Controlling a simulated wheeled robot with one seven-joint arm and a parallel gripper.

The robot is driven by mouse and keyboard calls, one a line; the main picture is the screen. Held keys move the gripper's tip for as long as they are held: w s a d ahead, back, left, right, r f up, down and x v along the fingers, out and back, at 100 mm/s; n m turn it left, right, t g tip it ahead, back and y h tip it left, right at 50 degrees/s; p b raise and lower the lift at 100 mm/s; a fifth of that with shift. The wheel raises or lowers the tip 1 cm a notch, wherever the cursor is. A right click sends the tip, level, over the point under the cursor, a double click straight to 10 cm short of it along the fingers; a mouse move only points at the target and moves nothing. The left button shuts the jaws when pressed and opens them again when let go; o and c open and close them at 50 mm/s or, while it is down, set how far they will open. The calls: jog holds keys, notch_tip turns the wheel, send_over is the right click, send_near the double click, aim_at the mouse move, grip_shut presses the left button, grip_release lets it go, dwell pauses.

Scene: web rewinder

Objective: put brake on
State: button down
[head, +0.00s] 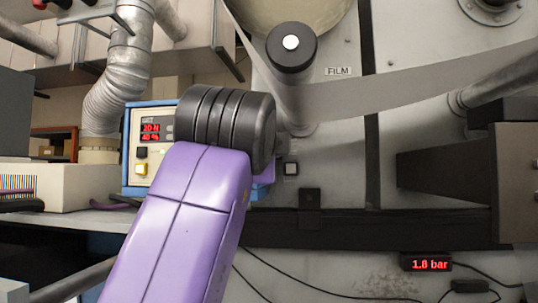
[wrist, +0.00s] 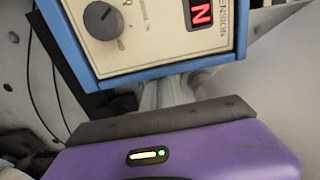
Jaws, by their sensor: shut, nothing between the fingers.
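The tension control box (head: 131,150), blue-edged with a cream face, stands left of my arm in the head view. Its red display (head: 151,132) appears to read 20 N and 40 %. In the wrist view the box (wrist: 160,50) fills the top, with a dark knob (wrist: 102,20) and a red "N". My gripper (wrist: 160,121) is shut and empty below the box, apart from it. My arm mostly hides it in the head view. Any brake label is unreadable.
A black-rimmed roller (head: 291,45) and a web strip (head: 420,85) are on the grey machine panel, marked FILM. A 1.8 bar readout (head: 427,263) is lower right. A silver duct (head: 120,80) runs upper left.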

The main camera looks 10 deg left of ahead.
jog(key=s+b, duration=0.2)
jog(key=s, duration=0.5)
jog(key=shift+s+a, duration=0.2)
jog(key=shift+a, duration=0.05)
